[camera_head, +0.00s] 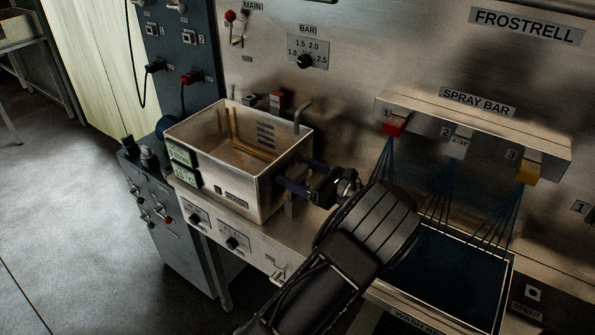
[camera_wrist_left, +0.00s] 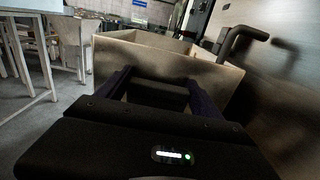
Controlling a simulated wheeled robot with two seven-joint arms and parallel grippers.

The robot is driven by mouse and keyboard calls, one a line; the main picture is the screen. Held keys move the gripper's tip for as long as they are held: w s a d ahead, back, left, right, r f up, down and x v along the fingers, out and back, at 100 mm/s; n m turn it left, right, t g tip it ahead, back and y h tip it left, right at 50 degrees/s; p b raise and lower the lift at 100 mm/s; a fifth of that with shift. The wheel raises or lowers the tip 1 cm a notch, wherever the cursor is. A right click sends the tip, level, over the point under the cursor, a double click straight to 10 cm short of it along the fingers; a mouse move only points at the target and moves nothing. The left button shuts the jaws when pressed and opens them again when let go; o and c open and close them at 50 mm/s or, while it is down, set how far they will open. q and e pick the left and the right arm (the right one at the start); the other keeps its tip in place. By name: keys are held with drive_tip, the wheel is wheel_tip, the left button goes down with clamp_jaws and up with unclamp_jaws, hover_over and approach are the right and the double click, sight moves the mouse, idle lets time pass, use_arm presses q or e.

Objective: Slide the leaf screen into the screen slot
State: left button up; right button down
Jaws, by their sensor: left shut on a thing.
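My left gripper (camera_head: 292,171) is at the right wall of an open metal tank (camera_head: 236,160). Its two dark purple fingers point at that wall and are some way apart. In the left wrist view, the fingers (camera_wrist_left: 160,85) flank a dark block (camera_wrist_left: 158,97) in front of the tank wall (camera_wrist_left: 165,60). The gripper is shut on this block; whether it belongs to the tank or to the leaf screen I cannot tell. I cannot make out the leaf screen or the screen slot for certain. My right gripper is not in view.
A bent pipe (camera_head: 303,113) rises at the tank's back right corner. The spray bar (camera_head: 470,125) with red, white and yellow tags hangs to the right, above a dark wash basin (camera_head: 455,275). Knobs (camera_head: 232,242) line the front ledge. A control cabinet (camera_head: 165,215) stands at left.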

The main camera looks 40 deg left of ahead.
use_arm(q)
drive_tip(key=shift+f+b, duration=0.95)
drive_tip(key=shift+f, duration=0.75)
drive_tip(key=o, duration=1.5)
drive_tip(key=shift+c, duration=0.2)
drive_tip(key=shift+d, duration=0.25)
drive_tip(key=d+b, duration=0.1)
drive_tip(key=d, duration=0.6)
drive_tip(key=shift+w+d+b, duration=0.1)
drive_tip(key=shift+d+b, duration=0.05)
drive_tip(key=shift+b, duration=0.2)
